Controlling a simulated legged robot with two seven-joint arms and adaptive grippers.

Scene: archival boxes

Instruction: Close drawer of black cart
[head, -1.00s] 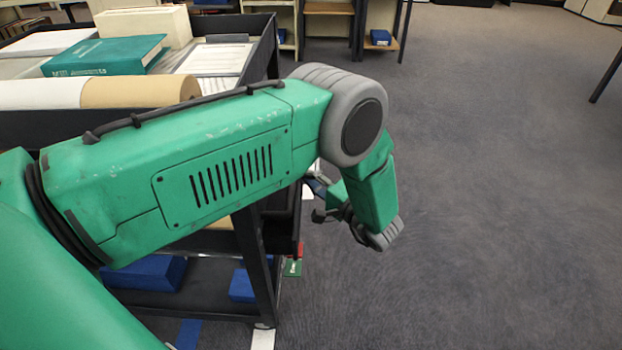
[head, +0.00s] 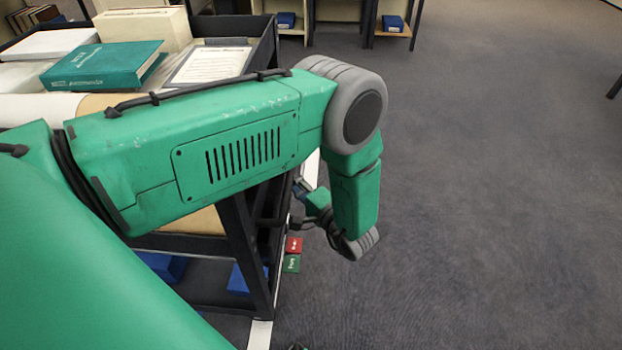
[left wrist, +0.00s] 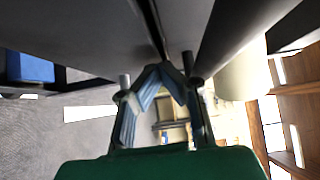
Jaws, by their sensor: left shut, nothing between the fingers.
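The black cart (head: 262,278) stands at the left in the head view, partly hidden behind my left arm. Its drawer cannot be made out clearly behind the arm, so I cannot tell how far it is open. My left gripper (head: 301,188) hangs low beside the cart's right side, mostly hidden by its own wrist. In the left wrist view the left gripper (left wrist: 165,70) is shut and empty, with its fingertips close to dark grey panels (left wrist: 90,25) of the cart and the seam between them. I cannot tell whether they touch.
On the cart top are a green book (head: 100,64), a cream box (head: 143,27) and papers. Blue boxes (head: 165,264) lie on its lower shelf. Red and green items (head: 292,250) show beside the cart. Carpet (head: 480,180) to the right is clear; shelves stand behind.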

